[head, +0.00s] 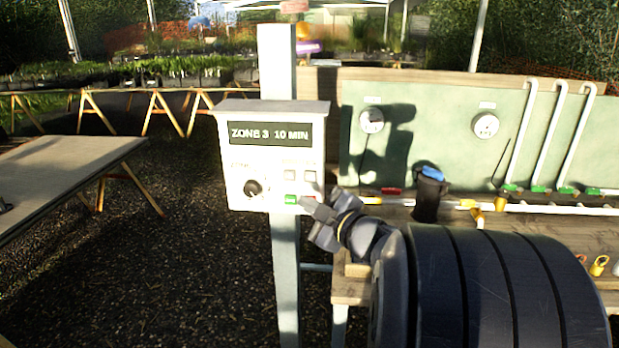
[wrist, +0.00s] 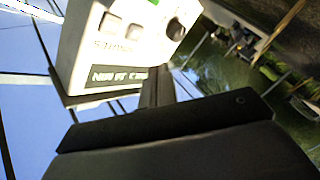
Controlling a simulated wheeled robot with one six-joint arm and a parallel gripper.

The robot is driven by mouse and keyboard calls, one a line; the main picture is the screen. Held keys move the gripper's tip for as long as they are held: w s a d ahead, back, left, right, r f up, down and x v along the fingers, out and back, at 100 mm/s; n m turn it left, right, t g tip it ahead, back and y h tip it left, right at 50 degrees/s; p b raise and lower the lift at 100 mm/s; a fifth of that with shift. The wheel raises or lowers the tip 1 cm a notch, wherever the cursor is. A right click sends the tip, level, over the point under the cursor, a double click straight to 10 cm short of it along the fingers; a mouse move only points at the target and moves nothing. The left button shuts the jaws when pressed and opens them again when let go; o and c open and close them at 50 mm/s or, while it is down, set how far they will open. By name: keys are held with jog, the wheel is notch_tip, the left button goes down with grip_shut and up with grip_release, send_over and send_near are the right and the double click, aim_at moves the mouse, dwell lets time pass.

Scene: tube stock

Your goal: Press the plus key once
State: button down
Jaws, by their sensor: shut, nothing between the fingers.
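The white control box (head: 270,155) is on a pale post, its display (head: 270,133) reading "ZONE 3 10 MIN". Two grey keys, the left one (head: 290,175) and the right one (head: 309,175), sit above a green key (head: 291,200). Key markings are too small to read, so I cannot tell which is plus. My gripper (head: 310,206) is shut and empty at the box's lower right, covering that corner. In the wrist view the box (wrist: 85,45) appears turned over, with grey keys (wrist: 132,32) beyond my shut fingertips (wrist: 157,72). Contact cannot be judged.
A black knob (head: 253,188) is left of the keys. At right, a bench (head: 400,213) with a green gauge panel (head: 440,140) holds a dark cup-like container (head: 429,195), pipes and valves. A pale table (head: 70,180) stands at left; gravel is open between.

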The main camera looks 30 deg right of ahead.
aim_at(304, 178)
jog(key=shift+w+d+p, duration=0.1)
jog(key=shift+w+d, duration=0.65)
jog(key=shift+w, duration=0.35)
jog(key=shift+w+d+p, duration=0.1)
jog(key=shift+w+d, duration=0.65)
jog(key=shift+w, duration=0.35)
jog(key=shift+w+d+p, duration=0.1)
jog(key=shift+w+d, duration=0.65)
jog(key=shift+w, duration=0.35)
jog(key=shift+w, duration=0.1)
jog(key=shift+w+d, duration=0.25)
jog(key=shift+w+d+p, duration=0.2)
jog(key=shift+w+p, duration=0.1)
jog(key=shift+s+a, duration=0.1)
jog(key=shift+s, duration=0.05)
dwell(0.3)
jog(key=shift+s+a, duration=0.35)
jog(key=shift+s, duration=0.15)
jog(key=s+a, duration=0.2)
jog(key=s, duration=0.2)
jog(key=shift+s+a, duration=0.1)
jog(key=shift+a, duration=0.3)
